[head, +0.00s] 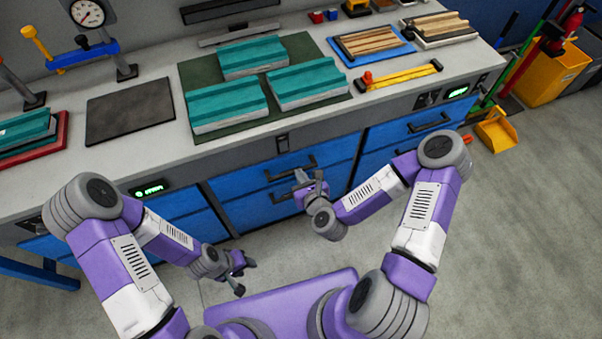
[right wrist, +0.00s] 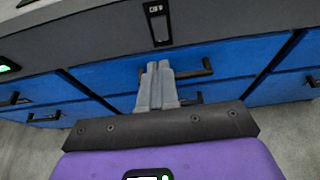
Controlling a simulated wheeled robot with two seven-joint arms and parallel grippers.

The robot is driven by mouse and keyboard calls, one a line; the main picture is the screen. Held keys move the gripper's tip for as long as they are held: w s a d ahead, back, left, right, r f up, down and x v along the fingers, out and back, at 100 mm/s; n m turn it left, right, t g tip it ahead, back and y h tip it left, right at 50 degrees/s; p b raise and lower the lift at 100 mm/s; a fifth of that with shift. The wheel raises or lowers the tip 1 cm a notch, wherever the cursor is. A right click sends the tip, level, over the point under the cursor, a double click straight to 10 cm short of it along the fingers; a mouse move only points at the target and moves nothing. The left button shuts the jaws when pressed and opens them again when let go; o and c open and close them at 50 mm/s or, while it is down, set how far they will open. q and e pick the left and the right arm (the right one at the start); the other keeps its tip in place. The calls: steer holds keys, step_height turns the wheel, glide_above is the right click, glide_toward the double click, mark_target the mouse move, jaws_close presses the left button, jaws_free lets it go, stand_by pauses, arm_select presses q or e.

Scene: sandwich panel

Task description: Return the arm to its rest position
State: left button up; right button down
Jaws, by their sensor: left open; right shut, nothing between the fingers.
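My left gripper (head: 243,271) is open and empty, low in front of the workbench in the head view. My right gripper (head: 303,179) is in front of the blue drawers, below the bench top. It also shows in the right wrist view (right wrist: 155,70), where its fingers are shut together with nothing between them. Both arms are bent, with their elbows raised out to the sides.
The workbench top (head: 165,150) holds teal panels (head: 250,56) on a green mat (head: 203,72), a dark mat (head: 130,112) and a blue tray (head: 408,47). Blue drawers with black handles (head: 290,168) face me. A yellow dustpan (head: 498,132) lies on the open floor at right.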

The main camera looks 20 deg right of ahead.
stand_by(0.6)
steer(key=s+a+f+n+g+y, duration=0.2)
steer(key=s+a+f+n+g, duration=0.15)
steer(key=n, duration=0.35)
steer(key=s+a+f+n+g+y, duration=0.1)
steer(key=s+a+f+n+g, duration=0.15)
steer(key=f+n, duration=0.4)
steer(key=s+d+f+n+g, duration=0.1)
steer(key=s+f+n+g, duration=0.1)
steer(key=s+n, duration=0.4)
steer(key=s+d+f+n+g, duration=0.1)
steer(key=s+n+g, duration=0.4)
steer(key=n, duration=0.7)
steer(key=shift+s+d+f+n, duration=0.15)
steer(key=shift+s+f+n, duration=0.2)
steer(key=shift+f, duration=0.5)
